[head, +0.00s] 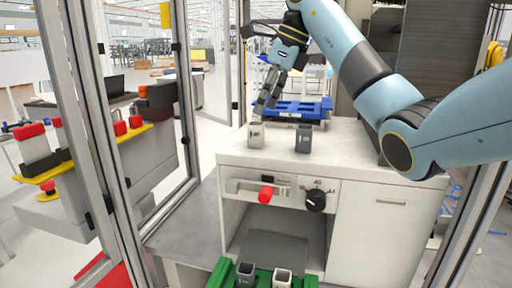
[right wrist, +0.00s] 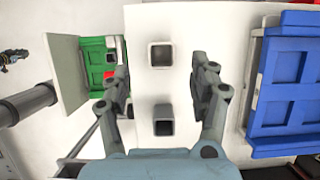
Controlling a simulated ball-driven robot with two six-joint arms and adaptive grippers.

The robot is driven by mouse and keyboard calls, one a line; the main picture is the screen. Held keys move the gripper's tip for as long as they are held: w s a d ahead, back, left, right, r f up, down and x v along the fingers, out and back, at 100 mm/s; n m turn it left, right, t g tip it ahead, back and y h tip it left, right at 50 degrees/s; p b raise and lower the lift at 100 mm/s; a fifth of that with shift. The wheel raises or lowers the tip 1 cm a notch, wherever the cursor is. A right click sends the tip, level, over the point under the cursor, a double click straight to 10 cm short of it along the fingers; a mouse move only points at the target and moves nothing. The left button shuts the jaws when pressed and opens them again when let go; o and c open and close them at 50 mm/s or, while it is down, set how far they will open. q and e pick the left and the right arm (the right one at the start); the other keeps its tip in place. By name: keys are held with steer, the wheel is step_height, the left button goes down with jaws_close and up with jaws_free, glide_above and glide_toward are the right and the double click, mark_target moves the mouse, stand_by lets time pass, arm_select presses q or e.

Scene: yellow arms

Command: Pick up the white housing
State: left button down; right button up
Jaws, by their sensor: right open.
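A white housing (head: 256,136), a small open-topped square cup, stands upright on the white counter. A dark grey housing (head: 303,140) stands to its right. My right gripper (head: 266,103) is above the white housing, pointing down, with a small gap. In the right wrist view the white housing (right wrist: 161,56) lies near the line between the two spread fingers, slightly beyond the tips; the dark housing (right wrist: 164,121) is nearer the palm. The right gripper is open and empty. My left gripper is not in view.
A blue tray (head: 290,112) lies behind the housings. A green crate (head: 217,277) at the bottom holds another dark housing (head: 245,275) and a pale one (head: 282,279). A red knob (head: 265,194) and black knob (head: 316,201) protrude from the counter front. Metal frame posts stand left.

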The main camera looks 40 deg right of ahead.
mark_target(255, 126)
steer(key=shift+b+x, duration=0.6)
steer(key=shift+x, duration=2.8)
steer(key=shift+s+d, duration=0.1)
steer(key=shift+d, duration=0.05)
steer(key=c, duration=1.1)
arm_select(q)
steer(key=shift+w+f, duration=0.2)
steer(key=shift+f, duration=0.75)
